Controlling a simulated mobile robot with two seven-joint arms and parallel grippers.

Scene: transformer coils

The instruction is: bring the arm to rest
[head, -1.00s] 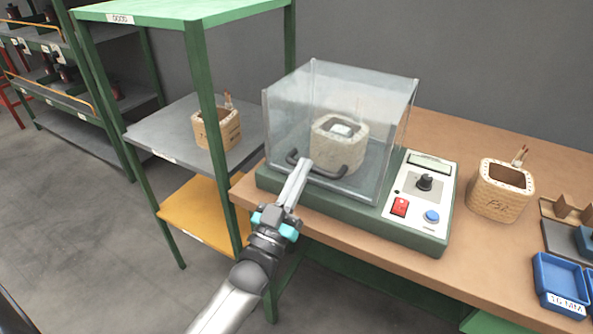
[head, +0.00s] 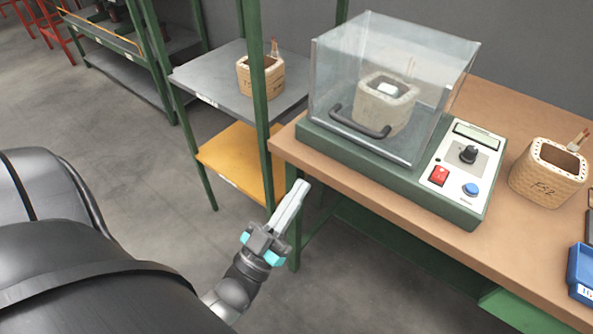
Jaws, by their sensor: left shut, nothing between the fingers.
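My left gripper (head: 292,204) is shut and empty. It hangs in front of the bench's left front corner, apart from the tester and its handle. The tester (head: 403,172) has a clear cover (head: 385,75) that is down over a pale coil (head: 385,103). The cover's dark handle (head: 357,124) is free of my gripper. My right gripper is not in view.
The wooden bench (head: 430,218) carries the tester, a coil (head: 548,172) on its right and a blue bin (head: 581,272). A green-framed shelf (head: 215,82) holds another coil (head: 261,76). The floor at the left (head: 120,135) is clear.

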